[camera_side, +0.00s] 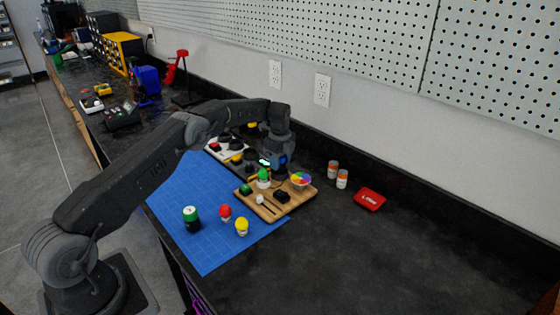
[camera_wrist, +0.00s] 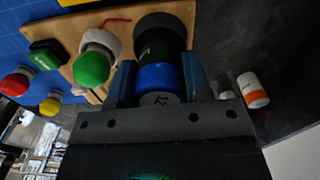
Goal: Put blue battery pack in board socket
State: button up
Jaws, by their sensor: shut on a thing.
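The blue battery pack (camera_wrist: 158,76) is a dark cylinder with a bright blue band, seen in the wrist view. My gripper (camera_wrist: 160,66) is shut on it, one finger on each side. In the side view my gripper (camera_side: 276,160) is over the back edge of the wooden board (camera_side: 307,194), which also shows in the wrist view (camera_wrist: 70,22). A dark round shape lies at the pack's far end; I cannot tell whether it is a socket or part of the pack. The pack is mostly hidden in the side view.
A green-topped bulb (camera_side: 263,175), a colour wheel (camera_side: 300,179) and a black block (camera_side: 282,197) stand on the board. Red (camera_side: 225,212) and yellow (camera_side: 241,226) bulbs and a green-topped cylinder (camera_side: 191,217) stand on the blue mat (camera_side: 180,182). Two small cans (camera_side: 342,179) stand right.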

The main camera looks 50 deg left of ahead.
jog(key=shift+f, duration=0.5)
jog(key=o, duration=0.7)
jog(key=shift+f, duration=0.1)
jog(key=shift+o, duration=0.2)
jog(key=shift+r, duration=5.5)
